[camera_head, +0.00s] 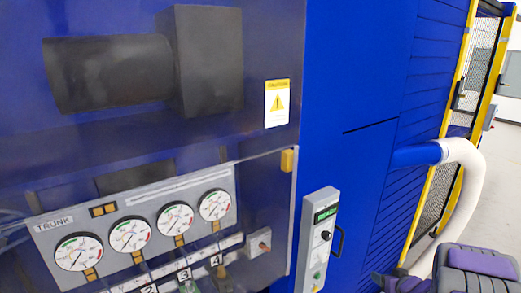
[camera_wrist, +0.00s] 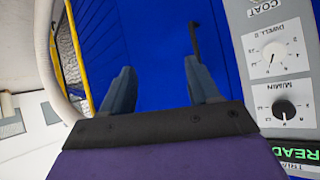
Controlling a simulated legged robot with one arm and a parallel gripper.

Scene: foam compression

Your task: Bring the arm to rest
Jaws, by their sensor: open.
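My gripper (camera_wrist: 160,72) shows in the wrist view with its two dark grey fingers spread apart and nothing between them. Behind the fingers is the plain blue panel of a machine (camera_wrist: 155,35). In the head view, purple and dark grey parts of my arm show at the lower right, in front of the blue machine (camera_head: 345,80). The fingers cannot be made out clearly there.
A control box (camera_head: 318,235) with knobs and a READY display is on the machine; it also shows at right in the wrist view (camera_wrist: 275,60). Gauges (camera_head: 130,233) are at lower left. A white hose (camera_head: 468,185) and yellow-framed mesh guard (camera_head: 478,65) stand at right.

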